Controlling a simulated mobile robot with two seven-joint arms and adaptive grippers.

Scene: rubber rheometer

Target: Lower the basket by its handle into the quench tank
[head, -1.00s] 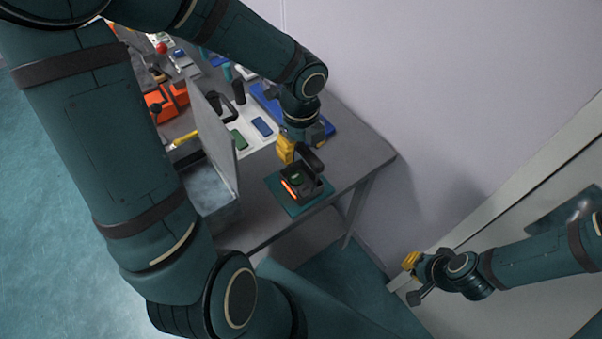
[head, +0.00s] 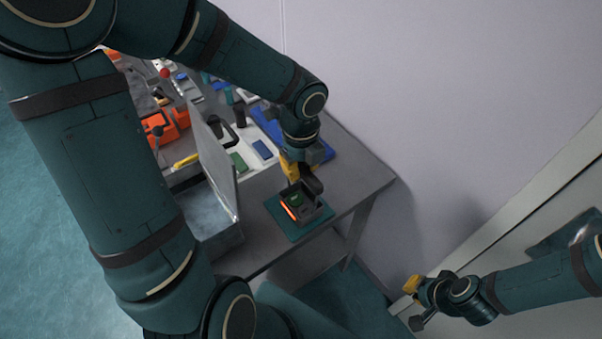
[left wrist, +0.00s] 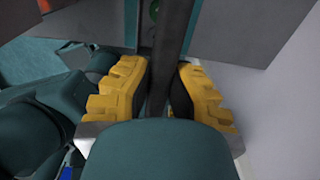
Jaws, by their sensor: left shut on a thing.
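The basket (head: 310,213) is a small dark open box over a teal mat at the table's right end. A glowing orange bar and a green piece show in or beside it; I cannot tell if it touches the mat. My left gripper (head: 291,172) is shut on its dark upright handle (head: 312,186). In the left wrist view the handle (left wrist: 174,45) runs between the yellow fingers (left wrist: 160,95). The grey tank (head: 222,242), likely the quench tank, stands left of the basket. My right gripper (head: 413,301) is far right, away from the table; its jaw opening is unclear.
A tall grey panel (head: 216,150) rises beside the tank. A wall closes off the back. The table's right corner is bare.

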